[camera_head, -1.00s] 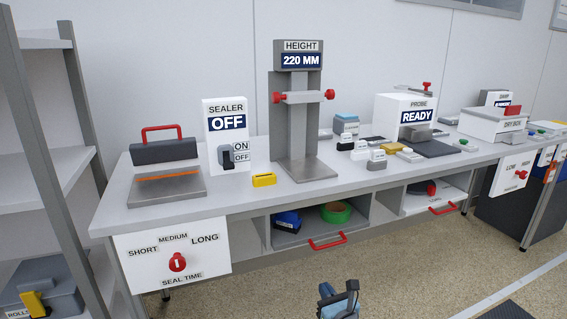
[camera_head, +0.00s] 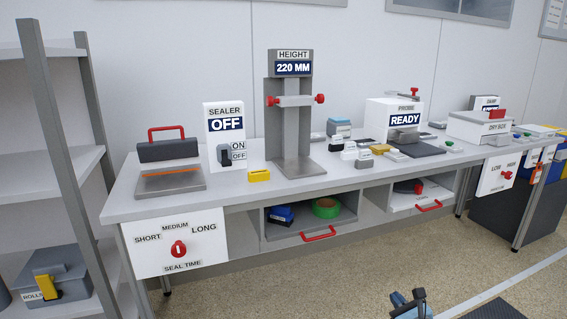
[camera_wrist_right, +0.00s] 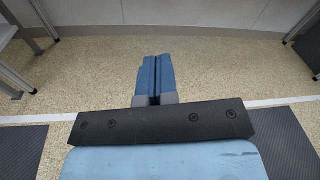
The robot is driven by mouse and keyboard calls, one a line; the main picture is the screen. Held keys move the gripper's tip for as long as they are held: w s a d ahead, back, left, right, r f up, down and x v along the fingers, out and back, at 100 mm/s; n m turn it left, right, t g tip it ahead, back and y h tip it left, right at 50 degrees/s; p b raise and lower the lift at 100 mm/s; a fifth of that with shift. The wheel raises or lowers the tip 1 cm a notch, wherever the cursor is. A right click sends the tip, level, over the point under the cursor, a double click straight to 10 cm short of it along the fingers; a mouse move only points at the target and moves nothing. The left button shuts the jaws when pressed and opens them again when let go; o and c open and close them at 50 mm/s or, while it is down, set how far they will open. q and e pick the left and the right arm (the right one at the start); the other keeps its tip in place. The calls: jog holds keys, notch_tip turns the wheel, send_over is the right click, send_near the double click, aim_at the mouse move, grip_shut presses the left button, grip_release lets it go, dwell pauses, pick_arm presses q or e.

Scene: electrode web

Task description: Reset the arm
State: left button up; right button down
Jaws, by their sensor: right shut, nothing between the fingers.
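My right gripper (camera_head: 408,303) is low at the bottom edge of the head view, over the floor in front of the bench and clear of it. In the right wrist view its two blue fingers (camera_wrist_right: 155,78) lie together with nothing between them, pointing over bare floor. My left gripper is not in view. The bench (camera_head: 240,192) carries a sealer (camera_head: 168,178) whose sign reads OFF, a height stand (camera_head: 292,130) showing 220 MM, and a probe box (camera_head: 393,115) showing READY.
A grey shelf rack (camera_head: 45,170) stands at the left with a rolls box (camera_head: 62,280) low down. Red-handled drawers (camera_head: 318,236) sit under the bench top. A dry box (camera_head: 480,126) stands at the right. The floor (camera_head: 330,285) in front is open, with a dark mat (camera_head: 497,310).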

jog(key=s+a+r+m+g+y, duration=0.15)
jog(key=s+a+m, duration=0.25)
jog(key=s+m, duration=0.55)
jog(key=s+a+r+m+y, duration=0.25)
jog(key=s+a+m, duration=0.25)
jog(key=s+m, duration=0.4)
jog(key=s+a+r+m+g+y, duration=0.1)
jog(key=s+a+r+m, duration=0.25)
jog(key=s+m, duration=0.6)
jog(key=s+a+r+m+y, duration=0.1)
jog(key=s+a+r+m, duration=0.1)
jog(key=s+r+m, duration=0.5)
jog(key=w+a+r+m+t+h, duration=0.1)
jog(key=a+r+m+t, duration=0.2)
jog(key=a, duration=0.1)
pick_arm(q)
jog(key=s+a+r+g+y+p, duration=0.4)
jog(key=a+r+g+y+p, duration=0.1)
jog(key=p, duration=3.1)
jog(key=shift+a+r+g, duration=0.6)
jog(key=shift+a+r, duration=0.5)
pick_arm(e)
jog(key=s+d+r+g+h, duration=0.3)
jog(key=d+r+g+h, duration=0.2)
jog(key=d+r+g, duration=0.1)
jog(key=shift+s+d+r+m+h, duration=0.35)
jog(key=shift+d+r+m, duration=0.1)
jog(key=shift+r, duration=0.2)
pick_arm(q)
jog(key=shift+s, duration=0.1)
